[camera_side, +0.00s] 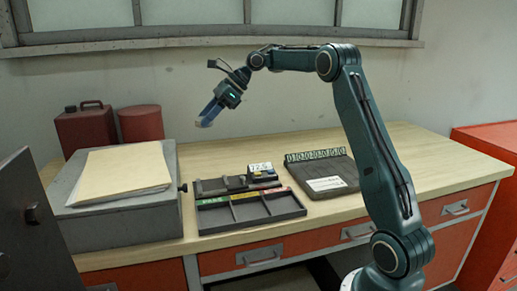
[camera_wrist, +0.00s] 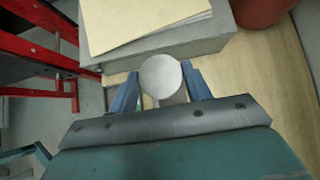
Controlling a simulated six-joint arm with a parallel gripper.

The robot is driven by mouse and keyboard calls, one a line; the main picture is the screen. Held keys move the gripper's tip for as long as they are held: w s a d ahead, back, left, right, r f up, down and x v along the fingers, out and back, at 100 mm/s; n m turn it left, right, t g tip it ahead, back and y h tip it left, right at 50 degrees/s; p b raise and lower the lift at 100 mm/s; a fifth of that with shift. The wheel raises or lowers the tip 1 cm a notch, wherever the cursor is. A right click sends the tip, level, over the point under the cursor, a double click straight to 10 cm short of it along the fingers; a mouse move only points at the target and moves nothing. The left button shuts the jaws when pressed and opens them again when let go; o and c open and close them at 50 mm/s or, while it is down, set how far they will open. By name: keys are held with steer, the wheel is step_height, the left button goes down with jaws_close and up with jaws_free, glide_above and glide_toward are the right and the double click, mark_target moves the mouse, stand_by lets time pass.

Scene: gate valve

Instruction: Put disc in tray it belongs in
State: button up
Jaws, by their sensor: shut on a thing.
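My gripper (camera_side: 207,114) is raised in the air above the left part of the bench, well above the tray. In the wrist view my gripper (camera_wrist: 160,72) is shut on a pale grey round disc (camera_wrist: 160,76), with a blue finger on each side of it. In the side view the disc is too small to make out clearly at the fingertips. The dark tray (camera_side: 250,224) lies near the bench's front edge. It has three compartments with green, yellow and red labels along the back, left to right. No disc shows in them.
A dark device with a small display (camera_side: 262,169) stands behind the tray. A dark board with a row of rings (camera_side: 320,156) lies to the right. A grey box (camera_side: 125,222) carrying papers (camera_side: 122,172) stands left; red containers (camera_side: 85,128) stand behind it.

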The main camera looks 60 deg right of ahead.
steer(key=shift+a, duration=0.1)
stand_by(0.5)
steer(key=shift+s+a+r, duration=0.2)
steer(key=shift+s+a, duration=0.1)
steer(key=shift+a, duration=0.1)
steer(key=s+a, duration=1.1)
steer(key=shift+f, duration=0.25)
steer(key=shift+a, duration=0.1)
step_height(320, 180, down, 20)
steer(key=shift+w, duration=0.1)
stand_by(0.7)
steer(key=shift+f, duration=0.1)
